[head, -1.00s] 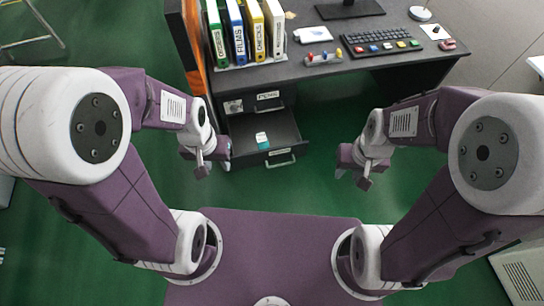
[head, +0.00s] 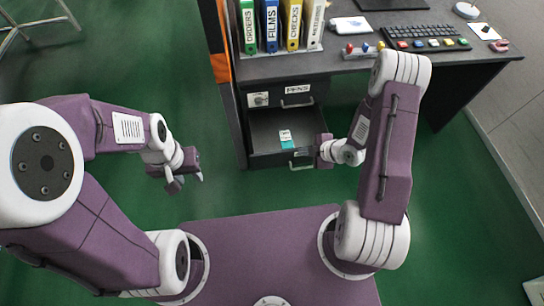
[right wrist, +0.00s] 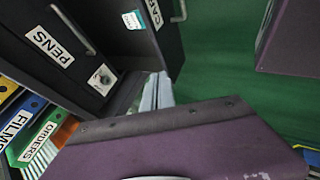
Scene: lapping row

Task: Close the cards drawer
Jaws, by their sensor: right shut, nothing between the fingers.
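The cards drawer (head: 268,137) is the lower drawer of the dark desk unit. It stands pulled out, with a small white and teal packet (head: 286,138) inside. Its handle (head: 301,164) is on the front; in the right wrist view the handle (right wrist: 178,12) and part of its label (right wrist: 153,12) show. My right gripper (head: 323,151) is by the drawer front's right end; its fingers (right wrist: 155,95) are shut and empty. I cannot tell whether they touch the drawer. My left gripper (head: 186,182) hangs left of the desk, fingers apart, clear of the drawer.
The pens drawer (head: 284,93) above is shut, with a lock plate beside its label. Binders (head: 270,25), a keyboard (head: 430,36) and small items are on the desktop. Green floor is free in front of the drawer.

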